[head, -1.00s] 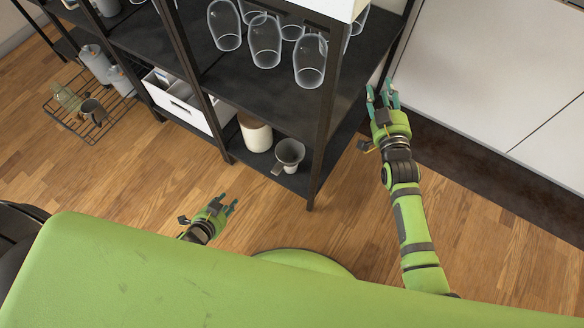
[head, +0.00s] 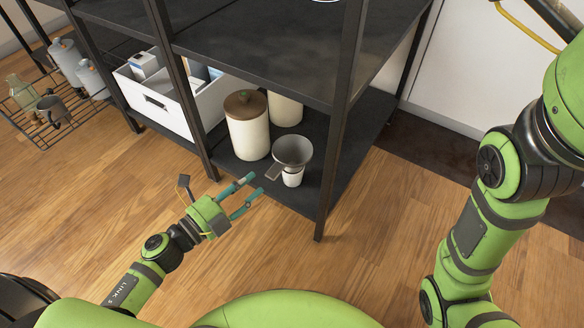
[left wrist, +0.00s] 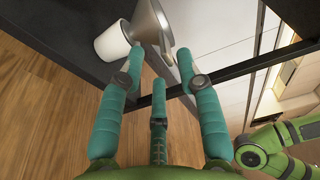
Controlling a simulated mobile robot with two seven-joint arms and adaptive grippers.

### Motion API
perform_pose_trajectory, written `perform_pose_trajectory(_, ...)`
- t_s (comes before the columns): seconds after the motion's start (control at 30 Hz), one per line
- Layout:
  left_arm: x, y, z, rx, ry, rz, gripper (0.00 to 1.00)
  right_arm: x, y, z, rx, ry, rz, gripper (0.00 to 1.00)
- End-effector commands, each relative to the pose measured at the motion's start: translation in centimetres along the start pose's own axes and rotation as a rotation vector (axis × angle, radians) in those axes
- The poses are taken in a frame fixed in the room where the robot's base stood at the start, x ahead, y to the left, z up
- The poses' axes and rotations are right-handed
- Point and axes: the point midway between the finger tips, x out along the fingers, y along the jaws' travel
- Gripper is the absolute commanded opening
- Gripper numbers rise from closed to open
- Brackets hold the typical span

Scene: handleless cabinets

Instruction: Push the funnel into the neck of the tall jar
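A grey funnel (head: 293,149) with a flat tab sits mouth up in a small white cup (head: 292,179) on the bottom shelf. In the left wrist view the funnel (left wrist: 147,22) and white cup (left wrist: 113,42) lie just beyond my fingers. A tall white jar with a brown lid (head: 248,135) stands left of the funnel; a second white jar (head: 286,108), its top hidden, stands behind. I cannot tell which is the task's tall jar. My left gripper (head: 255,187) is open and empty, just short of the funnel's tab. My right gripper is out of view.
The black shelf unit (head: 270,60) has a front post (head: 336,150) right of the funnel and another left of the jar. A white box (head: 160,100) stands left. A wire rack (head: 40,125) with cups lies further left. The wood floor in front is clear.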

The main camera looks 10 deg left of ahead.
Motion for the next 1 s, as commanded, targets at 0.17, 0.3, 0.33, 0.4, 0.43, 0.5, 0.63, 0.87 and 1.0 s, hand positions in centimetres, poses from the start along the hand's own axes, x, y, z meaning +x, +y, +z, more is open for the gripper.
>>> perform_pose_trajectory(0.17,1.8,-0.1,0.0,0.008,0.004,-0.005,0.35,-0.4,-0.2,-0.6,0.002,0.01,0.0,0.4)
perform_pose_trajectory(0.3,3.9,-0.1,0.0,0.008,0.006,-0.006,0.35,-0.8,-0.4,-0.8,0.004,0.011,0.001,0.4)
perform_pose_trajectory(0.33,4.4,-0.1,0.0,0.009,0.004,-0.006,0.35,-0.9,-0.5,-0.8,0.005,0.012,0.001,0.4)
perform_pose_trajectory(0.4,5.4,-0.1,0.0,0.006,0.003,-0.006,0.35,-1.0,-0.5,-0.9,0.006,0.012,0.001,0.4)
perform_pose_trajectory(0.43,5.8,0.0,0.0,0.006,0.004,-0.004,0.35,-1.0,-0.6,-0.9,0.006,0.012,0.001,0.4)
perform_pose_trajectory(0.5,6.4,-0.1,0.0,0.005,0.002,-0.003,0.35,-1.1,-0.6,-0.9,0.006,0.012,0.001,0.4)
perform_pose_trajectory(0.63,6.8,-0.1,0.0,0.004,0.002,-0.002,0.35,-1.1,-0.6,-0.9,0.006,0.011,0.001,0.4)
perform_pose_trajectory(0.87,6.8,-0.1,0.0,0.003,0.001,-0.002,0.15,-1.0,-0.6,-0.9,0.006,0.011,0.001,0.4)
perform_pose_trajectory(1.0,6.8,-0.1,0.0,0.002,0.001,-0.002,0.0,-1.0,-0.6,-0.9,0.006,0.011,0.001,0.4)
